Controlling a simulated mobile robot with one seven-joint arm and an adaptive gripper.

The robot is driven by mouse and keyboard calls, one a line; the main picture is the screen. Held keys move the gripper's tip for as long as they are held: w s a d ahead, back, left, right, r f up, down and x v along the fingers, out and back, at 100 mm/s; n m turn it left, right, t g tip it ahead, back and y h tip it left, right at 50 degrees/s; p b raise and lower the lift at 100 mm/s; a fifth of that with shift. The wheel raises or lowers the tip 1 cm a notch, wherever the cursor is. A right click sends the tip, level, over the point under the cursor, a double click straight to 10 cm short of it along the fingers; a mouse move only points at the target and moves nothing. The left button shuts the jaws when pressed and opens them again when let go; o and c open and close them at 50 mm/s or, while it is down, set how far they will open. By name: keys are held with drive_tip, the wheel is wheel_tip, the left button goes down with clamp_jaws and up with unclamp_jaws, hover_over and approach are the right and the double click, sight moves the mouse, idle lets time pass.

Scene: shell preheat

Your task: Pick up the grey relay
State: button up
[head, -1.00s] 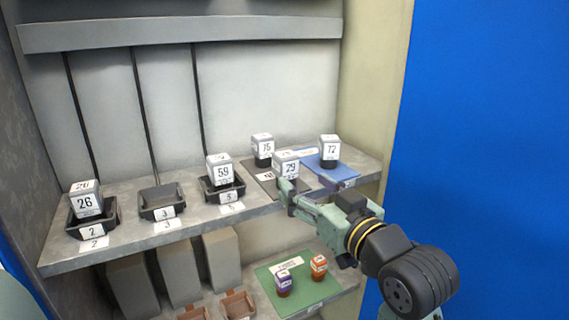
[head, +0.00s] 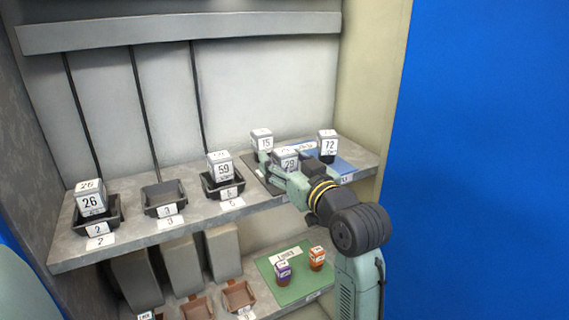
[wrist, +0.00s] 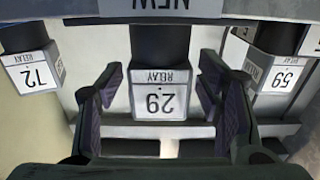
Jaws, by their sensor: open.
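Several grey relays with white number labels stand on the upper shelf. Relay 29 (head: 286,157) is at the right, partly hidden by my gripper (head: 284,171). In the wrist view, relay 29 (wrist: 158,94) appears upside down between the two purple-padded fingers of my gripper (wrist: 160,80), with a gap on each side. The gripper is open and holds nothing. Relay 15 (head: 262,140) stands behind it, and relay 72 (head: 328,142) to the right on a blue mat (head: 345,166).
Dark tray 3 (head: 164,199) is empty. In the wrist view, relay 72 (wrist: 34,72) and relay 59 (wrist: 278,72) flank the fingers. The lower shelf has a green mat (head: 296,289) with a purple item (head: 283,271) and an orange item (head: 317,257).

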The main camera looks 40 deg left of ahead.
drive_tip(key=shift+c, duration=0.4)
drive_tip(key=c, duration=1.2)
drive_tip(key=shift+c, duration=0.2)
